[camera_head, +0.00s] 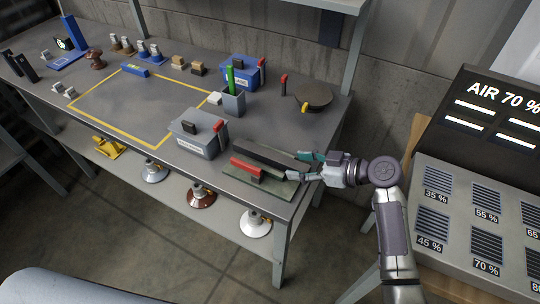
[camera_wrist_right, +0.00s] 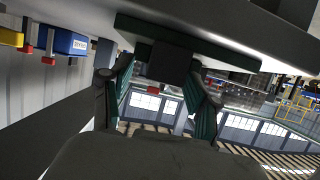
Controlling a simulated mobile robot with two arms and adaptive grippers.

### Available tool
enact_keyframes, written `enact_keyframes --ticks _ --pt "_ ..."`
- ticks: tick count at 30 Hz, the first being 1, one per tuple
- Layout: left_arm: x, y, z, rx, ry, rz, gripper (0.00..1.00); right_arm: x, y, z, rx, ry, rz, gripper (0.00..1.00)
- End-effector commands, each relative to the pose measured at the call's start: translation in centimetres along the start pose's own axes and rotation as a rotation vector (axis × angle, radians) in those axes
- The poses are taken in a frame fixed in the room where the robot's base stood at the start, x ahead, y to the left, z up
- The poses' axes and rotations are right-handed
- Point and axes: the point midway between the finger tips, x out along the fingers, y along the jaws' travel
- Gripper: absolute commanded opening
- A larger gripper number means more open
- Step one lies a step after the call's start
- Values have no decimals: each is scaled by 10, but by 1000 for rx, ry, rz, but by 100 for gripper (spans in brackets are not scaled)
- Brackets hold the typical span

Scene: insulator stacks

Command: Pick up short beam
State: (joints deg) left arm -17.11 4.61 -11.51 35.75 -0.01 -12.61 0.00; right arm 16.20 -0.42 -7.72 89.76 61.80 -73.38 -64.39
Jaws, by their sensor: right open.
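A dark beam (camera_head: 270,156) lies on a flat green-grey plate (camera_head: 284,188) at the right front corner of the workbench. A shorter red bar (camera_head: 246,167) lies beside it on the same plate. My right gripper (camera_head: 300,166) is open at the right end of the plate, its fingers pointing left toward the beams. In the right wrist view, a dark block-like end (camera_wrist_right: 171,62) shows between or just beyond the two teal-padded fingers (camera_wrist_right: 163,98); I cannot tell whether they touch it. My left gripper is not in view.
A grey box (camera_head: 197,138) with a red handle stands left of the plate. A pen cup (camera_head: 233,101), a blue box (camera_head: 241,70) and a round dark disc (camera_head: 313,96) stand farther back. A sloped vent panel (camera_head: 477,220) is at right. The yellow-taped area is mostly clear.

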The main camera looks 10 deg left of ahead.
Motion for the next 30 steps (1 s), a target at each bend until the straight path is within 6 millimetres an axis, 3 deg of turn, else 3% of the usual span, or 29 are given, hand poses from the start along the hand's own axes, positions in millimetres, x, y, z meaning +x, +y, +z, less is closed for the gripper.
enact_keyframes --ticks 4,15,30 --pt "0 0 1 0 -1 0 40 0 0 0 0 0 0 59" --pt "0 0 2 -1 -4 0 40 0 0 0 0 0 0 0" --pt "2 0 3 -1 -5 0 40 -5 1 -10 -5 2 1 0"
